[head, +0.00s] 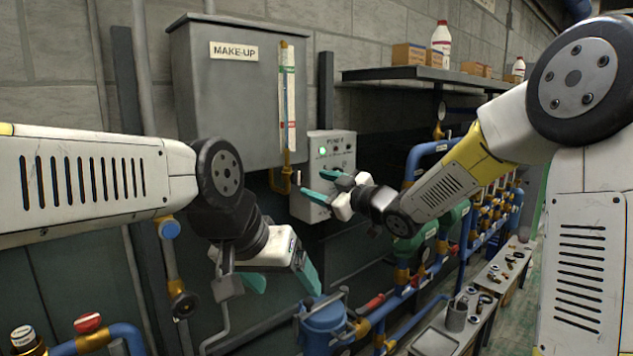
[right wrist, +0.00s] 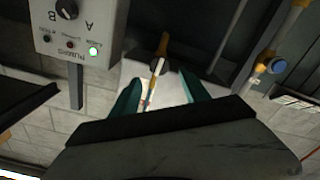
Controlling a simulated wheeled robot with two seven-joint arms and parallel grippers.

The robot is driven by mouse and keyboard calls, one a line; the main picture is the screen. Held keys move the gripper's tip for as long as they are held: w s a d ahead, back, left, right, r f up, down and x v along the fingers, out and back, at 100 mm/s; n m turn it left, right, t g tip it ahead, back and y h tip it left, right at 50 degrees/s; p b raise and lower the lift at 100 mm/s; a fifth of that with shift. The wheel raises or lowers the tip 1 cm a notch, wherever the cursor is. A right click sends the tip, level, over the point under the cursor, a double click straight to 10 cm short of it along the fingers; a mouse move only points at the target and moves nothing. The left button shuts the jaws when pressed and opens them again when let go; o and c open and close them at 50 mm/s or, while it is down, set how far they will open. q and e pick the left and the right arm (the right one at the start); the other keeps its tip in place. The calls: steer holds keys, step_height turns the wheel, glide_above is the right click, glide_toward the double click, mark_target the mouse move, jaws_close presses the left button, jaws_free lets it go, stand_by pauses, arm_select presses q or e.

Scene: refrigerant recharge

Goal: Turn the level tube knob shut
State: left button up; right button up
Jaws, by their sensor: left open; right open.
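The grey MAKE-UP tank (head: 225,100) hangs on the wall, with the level tube (head: 290,95) on its front right side. The brass fitting with the level tube knob (head: 286,180) is at the tube's lower end, just below the tank. My right gripper (head: 320,186) is open and empty, a little right of the knob, in front of the control box. In the right wrist view the tube (right wrist: 154,80) and brass knob (right wrist: 162,45) lie between and beyond the open teal fingers, apart from them. My left gripper (head: 282,283) is open and empty, lower down.
The control box (head: 338,150) with a lit green lamp is right of the knob, close behind my right gripper. A shelf (head: 425,73) holds boxes and bottles. A bench (head: 500,270) with parts is at right.

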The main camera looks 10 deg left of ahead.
mark_target(299, 178)
steer(key=x, duration=0.6)
steer(key=shift+w+a, duration=0.1)
steer(key=shift+a, duration=0.05)
steer(key=shift+w+a, duration=0.1)
steer(key=shift+w, duration=0.1)
steer(key=shift+c, duration=0.6)
jaws_close()
steer(key=shift+m, duration=2.2)
steer(key=m, duration=0.3)
steer(key=shift+s+m, duration=0.1)
steer(key=shift+m, duration=0.6)
